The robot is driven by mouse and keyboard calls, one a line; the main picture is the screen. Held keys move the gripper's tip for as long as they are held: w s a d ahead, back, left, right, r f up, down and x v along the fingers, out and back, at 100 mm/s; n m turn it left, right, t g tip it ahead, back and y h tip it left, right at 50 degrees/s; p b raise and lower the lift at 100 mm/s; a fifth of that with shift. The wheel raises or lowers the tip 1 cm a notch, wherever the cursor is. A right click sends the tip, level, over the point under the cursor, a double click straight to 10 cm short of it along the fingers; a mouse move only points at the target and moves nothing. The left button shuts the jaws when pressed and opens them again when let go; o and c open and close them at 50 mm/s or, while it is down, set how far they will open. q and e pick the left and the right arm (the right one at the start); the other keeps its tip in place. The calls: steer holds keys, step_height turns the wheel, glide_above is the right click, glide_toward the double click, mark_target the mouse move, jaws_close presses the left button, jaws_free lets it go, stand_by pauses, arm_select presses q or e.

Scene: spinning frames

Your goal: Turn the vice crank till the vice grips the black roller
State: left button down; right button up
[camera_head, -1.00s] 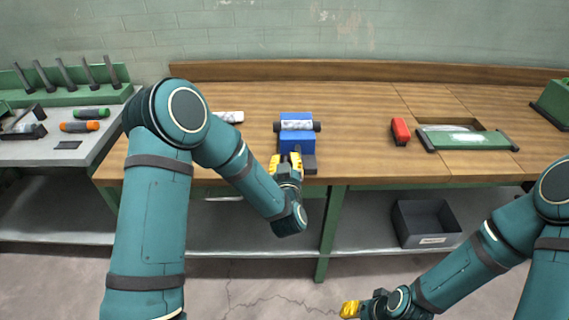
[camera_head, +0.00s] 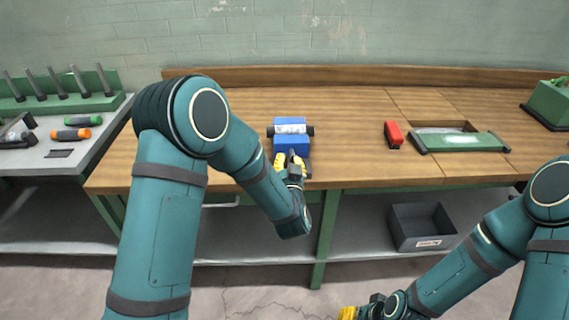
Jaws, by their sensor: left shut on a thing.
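The blue vice (camera_head: 291,142) stands near the front edge of the wooden bench. The black roller (camera_head: 309,130) lies across its top, with dark ends sticking out on both sides and a pale middle part. My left gripper (camera_head: 290,163), with yellow fingers, is at the front of the vice and shut on the vice crank. The crank is mostly hidden between the fingers, and I cannot make out its angle. Whether the jaws touch the roller is too small to tell. My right gripper (camera_head: 348,313) is low at the bottom edge, partly cut off, away from the bench.
A dark bin (camera_head: 420,227) sits on the lower shelf. A grey side table (camera_head: 40,160) with tools stands at the left. The bench between vice and red block is clear.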

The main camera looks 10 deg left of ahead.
arm_select(q)
steer(key=w+d+f+m+p, duration=0.1)
steer(key=d+f+m+p, duration=0.1)
steer(key=m, duration=0.8)
steer(key=w+d+f+m+p, duration=0.1)
steer(key=d+f+m+p, duration=0.1)
steer(key=m, duration=0.9)
steer(key=shift+d+f+m, duration=0.3)
steer(key=shift+d+f, duration=0.45)
steer(key=shift+d, duration=0.65)
